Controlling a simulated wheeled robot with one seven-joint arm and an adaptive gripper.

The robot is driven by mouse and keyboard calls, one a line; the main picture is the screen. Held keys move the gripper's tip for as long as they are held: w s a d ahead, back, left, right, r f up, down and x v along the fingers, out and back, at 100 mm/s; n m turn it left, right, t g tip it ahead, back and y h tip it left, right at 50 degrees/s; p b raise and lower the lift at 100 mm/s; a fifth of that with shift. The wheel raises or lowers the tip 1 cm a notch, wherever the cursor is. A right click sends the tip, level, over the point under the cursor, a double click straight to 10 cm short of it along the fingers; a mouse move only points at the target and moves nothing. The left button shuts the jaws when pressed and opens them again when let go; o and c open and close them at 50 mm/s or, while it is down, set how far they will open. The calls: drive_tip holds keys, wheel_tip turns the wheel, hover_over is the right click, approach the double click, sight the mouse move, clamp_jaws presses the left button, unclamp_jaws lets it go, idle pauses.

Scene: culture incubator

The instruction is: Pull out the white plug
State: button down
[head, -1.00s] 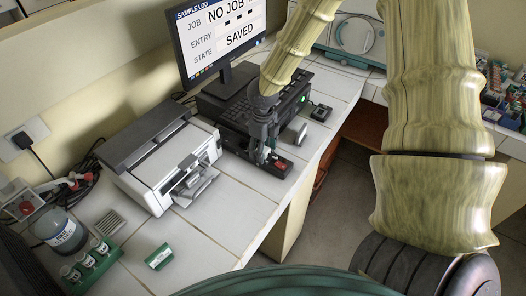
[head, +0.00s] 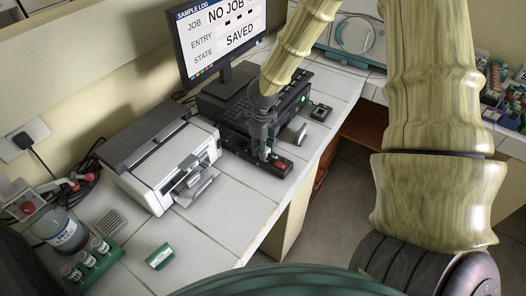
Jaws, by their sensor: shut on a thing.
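My gripper (head: 264,152) is at the black power strip (head: 243,147) on the tiled bench, between the printer and the keyboard side of the monitor. Its fingers point down and are shut on a small pale thing, which I take to be the white plug; the fingers hide most of it. I cannot tell whether the plug is still seated in the strip. A red part (head: 281,167) shows at the near end of the strip, just right of the fingers.
A grey and white printer (head: 150,165) stands left of the strip. A pale grey object (head: 296,133) sits close right of my gripper. The bench's right edge is near. Bare tiles lie in front.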

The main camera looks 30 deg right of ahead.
drive_tip(key=shift+r+p, duration=2.65)
drive_tip(key=shift+r, duration=0.35)
drive_tip(key=shift+s, duration=0.1)
